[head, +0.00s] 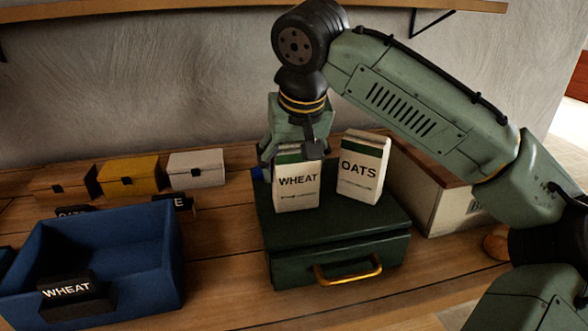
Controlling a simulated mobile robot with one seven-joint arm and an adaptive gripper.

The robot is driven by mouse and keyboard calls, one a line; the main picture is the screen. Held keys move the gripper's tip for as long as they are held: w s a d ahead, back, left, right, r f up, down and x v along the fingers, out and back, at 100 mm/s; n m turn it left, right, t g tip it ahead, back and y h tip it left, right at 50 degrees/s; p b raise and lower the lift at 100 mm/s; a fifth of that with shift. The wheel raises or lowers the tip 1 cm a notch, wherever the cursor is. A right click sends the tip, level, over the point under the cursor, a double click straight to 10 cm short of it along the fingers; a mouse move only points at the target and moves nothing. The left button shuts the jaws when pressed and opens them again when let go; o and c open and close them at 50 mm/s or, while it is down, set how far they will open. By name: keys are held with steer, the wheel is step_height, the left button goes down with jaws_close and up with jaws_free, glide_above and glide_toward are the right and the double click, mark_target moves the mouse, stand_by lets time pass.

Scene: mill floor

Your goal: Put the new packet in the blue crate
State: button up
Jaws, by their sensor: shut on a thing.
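A white packet with a green top, marked WHEAT (297,188), is upright over the lid of a dark green box. My gripper (288,154) is around its top from above and shut on it. I cannot tell whether its base touches the lid. A similar packet marked OATS (361,168) stands on the lid to the right, slightly tilted in the picture. The blue crate (150,256) is at the left front, open at the top, with a black WHEAT tag (68,289) on its front. No contents show in the visible part of its inside.
The dark green box (340,246) has a brass handle. Brown (64,183), yellow (131,176) and white (196,169) small boxes line the back left. A pale box with a reddish lid (437,205) stands right. Dark tags show behind the crate. Bare table separates crate and green box.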

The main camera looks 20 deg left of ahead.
step_height(320, 180, up, 4)
steer(key=shift+f+b, duration=0.15)
steer(key=shift+b, duration=0.3)
steer(key=s+d+r+b, duration=0.1)
steer(key=s+d+b, duration=0.2)
steer(key=s, duration=1.2)
steer(key=shift+s+d+r, duration=0.15)
steer(key=shift+d, duration=0.7)
steer(key=shift+a, duration=0.1)
